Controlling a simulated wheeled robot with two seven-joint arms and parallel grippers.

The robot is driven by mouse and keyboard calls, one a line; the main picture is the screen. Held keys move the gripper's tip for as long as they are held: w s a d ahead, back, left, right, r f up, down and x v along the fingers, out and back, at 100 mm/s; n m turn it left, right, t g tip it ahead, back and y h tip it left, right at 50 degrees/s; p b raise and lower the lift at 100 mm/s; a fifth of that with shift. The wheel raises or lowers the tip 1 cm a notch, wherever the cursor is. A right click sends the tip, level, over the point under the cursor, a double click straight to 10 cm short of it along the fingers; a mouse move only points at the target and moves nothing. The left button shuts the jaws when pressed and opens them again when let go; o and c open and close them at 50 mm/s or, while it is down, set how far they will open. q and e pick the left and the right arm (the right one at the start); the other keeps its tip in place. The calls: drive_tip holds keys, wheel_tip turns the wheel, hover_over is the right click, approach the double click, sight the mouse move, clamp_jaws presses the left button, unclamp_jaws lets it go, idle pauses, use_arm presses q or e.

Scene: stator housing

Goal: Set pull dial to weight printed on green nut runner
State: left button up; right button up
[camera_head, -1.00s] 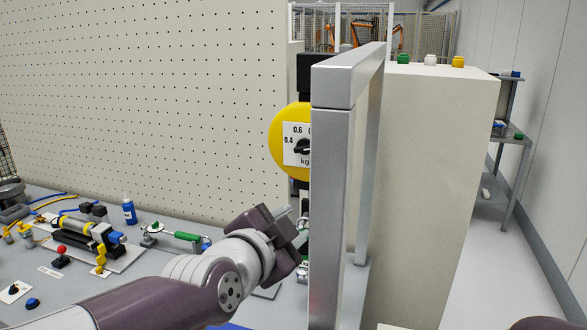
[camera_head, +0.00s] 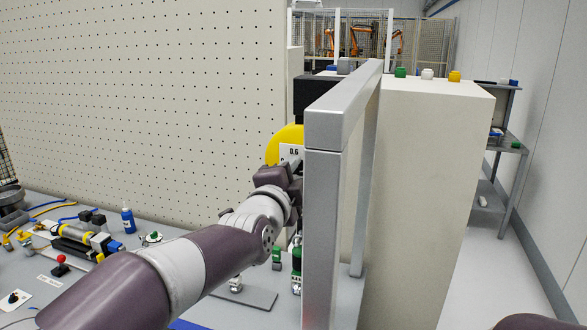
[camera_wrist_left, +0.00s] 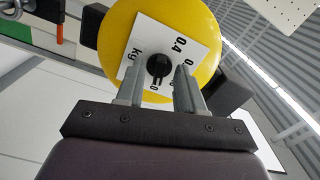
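The pull dial is a yellow disc (camera_head: 285,139) with a white scale plate marked 0.6, mostly hidden behind my arm and a grey frame. In the left wrist view the disc (camera_wrist_left: 112,45) fills the upper middle. Its plate (camera_wrist_left: 181,39) shows 0.4 and kg, with a black knob (camera_wrist_left: 159,66) at the centre. My left gripper (camera_wrist_left: 158,88) is open, its two fingers on either side of the knob; I cannot tell whether they touch it. A green-topped tool (camera_head: 296,262) stands below the dial; I cannot tell whether it is the nut runner, and no printed weight is legible.
A grey metal frame (camera_head: 322,210) stands right beside my left gripper. A pale cabinet (camera_head: 430,190) is to its right. The bench on the left holds a blue bottle (camera_head: 128,218), a red-knobbed lever (camera_head: 61,263) and several parts. A pegboard (camera_head: 150,110) stands behind.

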use_arm(q)
drive_tip(key=shift+d, duration=0.2)
drive_tip(key=shift+a, duration=0.1)
clamp_jaws()
drive_tip(key=shift+f, duration=0.1)
